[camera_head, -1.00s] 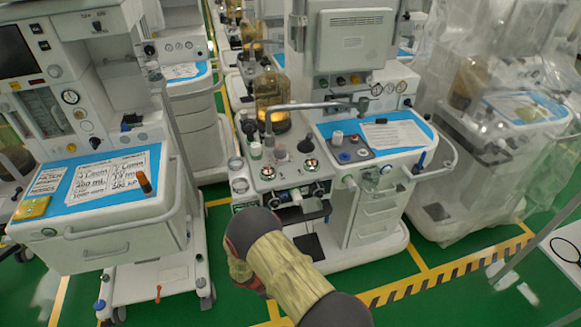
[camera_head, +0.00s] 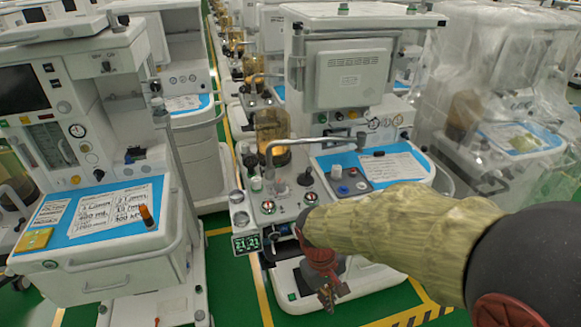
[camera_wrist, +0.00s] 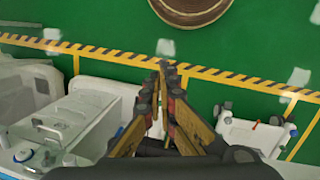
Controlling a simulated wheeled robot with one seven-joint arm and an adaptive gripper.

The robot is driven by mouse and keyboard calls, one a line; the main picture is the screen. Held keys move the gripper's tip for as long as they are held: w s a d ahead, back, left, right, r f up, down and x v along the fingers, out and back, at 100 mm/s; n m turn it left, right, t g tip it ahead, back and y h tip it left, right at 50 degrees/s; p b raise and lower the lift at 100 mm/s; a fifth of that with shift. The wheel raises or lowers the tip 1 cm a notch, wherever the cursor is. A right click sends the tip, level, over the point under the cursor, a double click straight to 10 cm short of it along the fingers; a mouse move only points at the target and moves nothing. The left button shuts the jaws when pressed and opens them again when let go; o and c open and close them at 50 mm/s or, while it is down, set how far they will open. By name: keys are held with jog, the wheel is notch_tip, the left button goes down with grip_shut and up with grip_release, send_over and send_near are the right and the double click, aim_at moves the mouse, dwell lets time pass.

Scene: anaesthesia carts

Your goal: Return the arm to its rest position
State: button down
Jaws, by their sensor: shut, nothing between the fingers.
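My gripper (camera_head: 328,296) hangs at the end of my arm, low in front of the middle anaesthesia cart (camera_head: 300,262) in the head view. In the wrist view my gripper (camera_wrist: 166,68) points away from the camera, with its two fingers together at the tips and nothing between them. Green floor with yellow-black striped tape lies beyond the fingertips. My arm, wrapped in a pale yellow-green cover, reaches in from the right and hides part of the cart's front and right side.
A left cart (camera_head: 110,240) carries a blue mat, an orange-capped vial (camera_head: 146,216) and a yellow item (camera_head: 36,239). A plastic-draped cart (camera_head: 500,120) stands at the right. In the wrist view, carts flank my gripper, and a round brown object (camera_wrist: 190,8) lies on open green floor.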

jog(key=s+d+r+m+t+y+p, duration=0.1)
jog(key=s+d+r+m+t, duration=0.1)
jog(key=r, duration=0.9)
jog(key=s+d+r+m+t+y+p, duration=0.1)
jog(key=s+d+r+m+t+p, duration=0.1)
jog(key=s+d+r, duration=0.5)
notch_tip(320, 180, up, 4)
jog(key=shift+s+d+r+m+t, duration=0.25)
jog(key=shift+m+t, duration=0.55)
jog(key=shift+t, duration=0.4)
